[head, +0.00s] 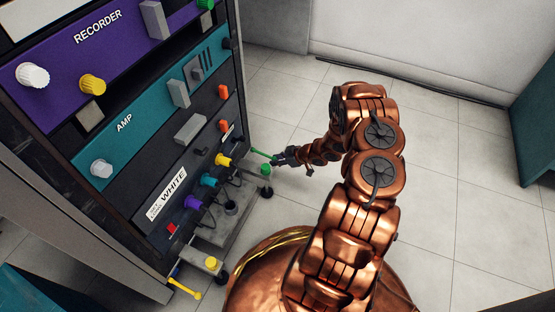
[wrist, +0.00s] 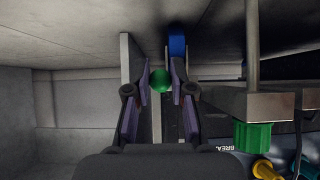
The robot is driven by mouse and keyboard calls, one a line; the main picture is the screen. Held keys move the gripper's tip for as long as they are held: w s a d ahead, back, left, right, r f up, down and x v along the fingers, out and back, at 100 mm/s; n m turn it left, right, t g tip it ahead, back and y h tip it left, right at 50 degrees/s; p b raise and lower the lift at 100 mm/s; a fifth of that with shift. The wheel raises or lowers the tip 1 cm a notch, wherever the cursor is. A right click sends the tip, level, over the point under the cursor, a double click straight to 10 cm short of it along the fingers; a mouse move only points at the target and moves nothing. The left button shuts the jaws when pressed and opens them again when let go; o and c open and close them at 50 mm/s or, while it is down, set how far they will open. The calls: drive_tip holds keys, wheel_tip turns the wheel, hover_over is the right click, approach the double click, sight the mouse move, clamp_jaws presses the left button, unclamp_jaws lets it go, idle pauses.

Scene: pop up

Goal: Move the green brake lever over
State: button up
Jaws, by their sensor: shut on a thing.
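The green brake lever (head: 260,153) sticks out from the lower right edge of the rack, a thin green rod in the head view. My gripper (head: 277,159) is at its outer end. In the wrist view the lever shows as a green ball (wrist: 160,82) between the tips of my gripper (wrist: 161,77), which is shut on it. The lever's rod behind the ball is hidden in the wrist view.
The rack (head: 122,125) with knobs and sliders stands at left. A low grey platform with a green knob (head: 266,170) and a yellow knob (head: 211,263) juts out below. A yellow lever (head: 186,289) sits at the lower left. Tiled floor (head: 450,170) lies open at right.

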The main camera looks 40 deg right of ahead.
drive_tip(key=shift+f, duration=0.1)
drive_tip(key=shift+w+f, duration=0.1)
drive_tip(key=shift+f, duration=0.3)
drive_tip(key=o, duration=0.9)
drive_tip(key=shift+o, duration=0.2)
drive_tip(key=v, duration=1.2)
drive_tip(key=shift+r, duration=0.1)
